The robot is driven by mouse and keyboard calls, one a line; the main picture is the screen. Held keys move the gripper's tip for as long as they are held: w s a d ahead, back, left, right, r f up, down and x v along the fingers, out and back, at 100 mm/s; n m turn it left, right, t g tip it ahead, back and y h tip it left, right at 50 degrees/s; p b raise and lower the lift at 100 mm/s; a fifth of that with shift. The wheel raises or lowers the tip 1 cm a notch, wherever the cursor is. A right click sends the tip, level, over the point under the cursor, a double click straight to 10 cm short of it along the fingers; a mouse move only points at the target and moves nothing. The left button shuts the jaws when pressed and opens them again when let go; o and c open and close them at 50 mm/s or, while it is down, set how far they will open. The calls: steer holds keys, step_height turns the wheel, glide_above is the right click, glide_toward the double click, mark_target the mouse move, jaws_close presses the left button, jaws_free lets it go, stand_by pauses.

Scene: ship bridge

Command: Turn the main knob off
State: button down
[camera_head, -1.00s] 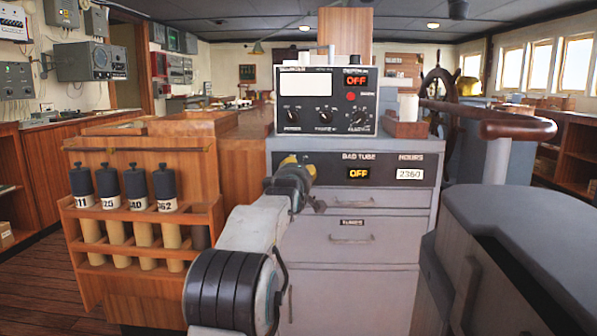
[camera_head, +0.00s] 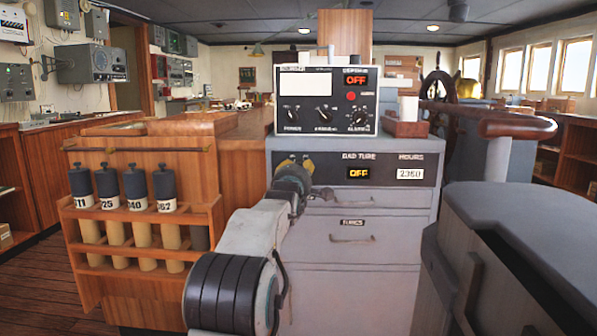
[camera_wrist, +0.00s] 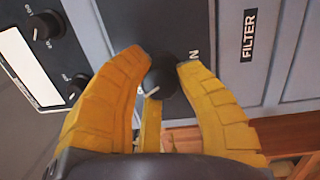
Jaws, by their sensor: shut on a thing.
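The main knob (camera_wrist: 166,80) is black with a white pointer line, on the dark panel in the wrist view. A letter N of its label shows beside it; the rest is covered. My gripper (camera_wrist: 164,65) has its yellow fingers on either side of the knob, shut on it. In the head view my gripper (camera_head: 297,163) is at the left part of the cabinet's dark panel (camera_head: 330,160) and hides the knob there. The panel's small display (camera_head: 359,173) reads OFF in amber.
A box with dials (camera_head: 325,102) stands on the grey cabinet (camera_head: 345,260); its display reads OFF. A wooden rack (camera_head: 140,225) with several dark-capped tubes is at left. A wooden handrail (camera_head: 518,127) and a grey console (camera_head: 520,225) are at right.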

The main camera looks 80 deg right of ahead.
steer(key=shift+s, duration=0.1)
steer(key=c, duration=0.8)
jaws_free()
steer(key=shift+a, duration=0.1)
steer(key=shift+a+f, duration=0.2)
steer(key=shift+a, duration=2.75)
steer(key=shift+a+f, duration=0.15)
steer(key=shift+a, duration=2.75)
